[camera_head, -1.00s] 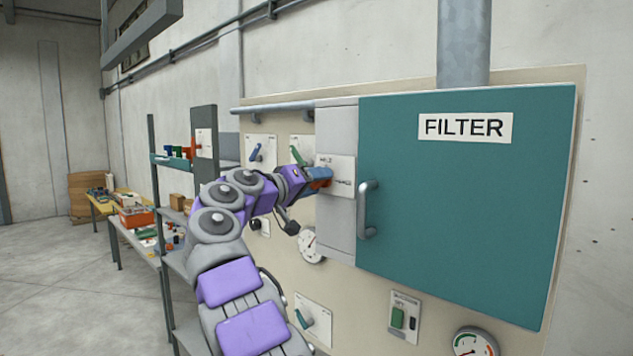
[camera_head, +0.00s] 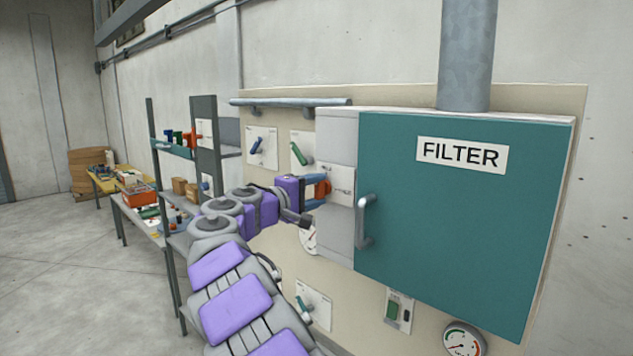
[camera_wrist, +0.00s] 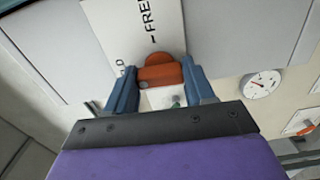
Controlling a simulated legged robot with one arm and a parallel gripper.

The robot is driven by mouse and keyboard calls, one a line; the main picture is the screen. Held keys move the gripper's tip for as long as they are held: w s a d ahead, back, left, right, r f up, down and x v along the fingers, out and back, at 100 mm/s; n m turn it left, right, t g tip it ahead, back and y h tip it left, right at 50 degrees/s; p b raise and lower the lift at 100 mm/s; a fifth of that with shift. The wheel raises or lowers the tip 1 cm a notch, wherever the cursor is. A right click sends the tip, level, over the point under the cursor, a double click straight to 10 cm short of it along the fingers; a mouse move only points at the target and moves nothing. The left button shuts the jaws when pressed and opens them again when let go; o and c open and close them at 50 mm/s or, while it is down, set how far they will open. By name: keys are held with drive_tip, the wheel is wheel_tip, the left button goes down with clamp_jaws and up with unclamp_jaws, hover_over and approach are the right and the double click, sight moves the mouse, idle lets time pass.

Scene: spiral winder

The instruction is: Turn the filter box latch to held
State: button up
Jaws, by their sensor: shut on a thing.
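The filter box (camera_head: 470,230) is a teal cabinet marked FILTER on the wall panel. Its orange-red latch (camera_head: 322,188) is on a pale label plate (camera_head: 343,180) on the grey strip left of the door. My gripper (camera_head: 320,191) is at the latch with its blue fingers above and below it. In the wrist view, the latch (camera_wrist: 160,74) lies between the fingers, which are shut on it. The plate (camera_wrist: 140,28) there reads "FREE", with another word partly hidden. The latch's pointing direction is hard to tell.
A grey door handle (camera_head: 365,220) stands out just right of the latch. Shelving (camera_head: 205,150) stands left of my arm.

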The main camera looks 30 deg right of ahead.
drive_tip(key=shift+f+n, duration=0.3)
drive_tip(key=shift+f, duration=0.15)
drive_tip(key=o, duration=1)
drive_tip(key=shift+w+a+r, duration=0.15)
drive_tip(key=shift+a+r, duration=0.05)
drive_tip(key=shift+o, duration=0.2)
drive_tip(key=shift+a+r, duration=0.1)
drive_tip(key=shift+a, duration=0.2)
drive_tip(key=b+v, duration=0.1)
drive_tip(key=v, duration=1.6)
drive_tip(key=shift+b, duration=0.3)
